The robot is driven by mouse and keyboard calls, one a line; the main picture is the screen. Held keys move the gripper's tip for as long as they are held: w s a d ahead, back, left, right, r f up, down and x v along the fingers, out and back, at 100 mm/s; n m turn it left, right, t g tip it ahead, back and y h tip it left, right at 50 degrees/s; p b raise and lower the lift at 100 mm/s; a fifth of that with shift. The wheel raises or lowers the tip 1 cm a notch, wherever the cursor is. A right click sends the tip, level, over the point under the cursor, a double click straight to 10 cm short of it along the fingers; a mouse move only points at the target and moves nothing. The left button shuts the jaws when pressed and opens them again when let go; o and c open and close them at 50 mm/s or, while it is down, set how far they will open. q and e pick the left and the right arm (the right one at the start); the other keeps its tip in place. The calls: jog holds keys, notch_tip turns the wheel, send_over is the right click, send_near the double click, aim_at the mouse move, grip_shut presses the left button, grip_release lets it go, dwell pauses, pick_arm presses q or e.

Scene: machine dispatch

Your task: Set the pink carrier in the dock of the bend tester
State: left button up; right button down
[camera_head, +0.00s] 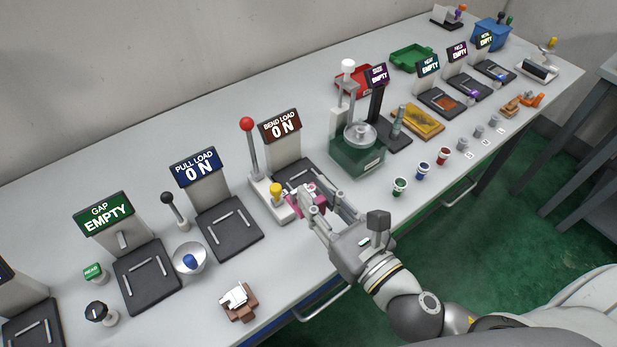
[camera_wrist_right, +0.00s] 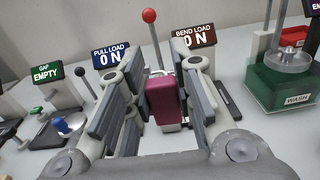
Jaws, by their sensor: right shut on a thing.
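The pink carrier (camera_head: 306,194) is between the fingers of my right gripper (camera_head: 322,203), at the front of the bend tester. In the right wrist view the carrier (camera_wrist_right: 164,100) stands roughly upright between the finger pads. The bend tester (camera_head: 282,142) has a brown display reading BEND LOAD 0 N and a dark plate (camera_head: 290,172) in front, partly covered by the gripper. A red-knobbed lever (camera_head: 249,145) stands at its left. Whether the carrier touches the dock cannot be told. My left gripper is not in view.
A yellow-knobbed post (camera_head: 276,190) stands close left of the gripper. The green wash station (camera_head: 356,155) is to the right, the pull tester (camera_head: 198,180) to the left. A brown carrier (camera_head: 240,302) with white pieces lies near the front edge. Several small jars line the right front.

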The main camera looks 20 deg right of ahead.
jog(key=shift+y, duration=0.3)
jog(key=w+f+b, duration=0.1)
jog(key=b, duration=0.1)
jog(key=w+b, duration=0.2)
jog(key=b, duration=0.1)
jog(key=w+d+f+b, duration=0.1)
jog(key=w+b, duration=0.1)
jog(key=shift+w+f, duration=0.2)
jog(key=shift+f, duration=0.15)
jog(key=w+f, duration=0.1)
jog(key=w, duration=0.1)
jog(key=w+d+f, duration=0.1)
jog(key=w+f, duration=0.1)
jog(key=w+d+f+b, duration=0.1)
jog(key=w+f, duration=0.1)
jog(key=shift+w+f, duration=0.1)
jog(key=shift+w, duration=0.1)
jog(key=shift+w+d+f, duration=0.15)
jog(key=shift+w+f, duration=0.3)
jog(key=shift+f, duration=0.05)
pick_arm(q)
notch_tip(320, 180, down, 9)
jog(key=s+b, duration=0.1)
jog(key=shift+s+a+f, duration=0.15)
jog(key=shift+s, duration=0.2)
pick_arm(e)
jog(key=shift+w+f, duration=0.1)
jog(key=shift+f, duration=1.6)
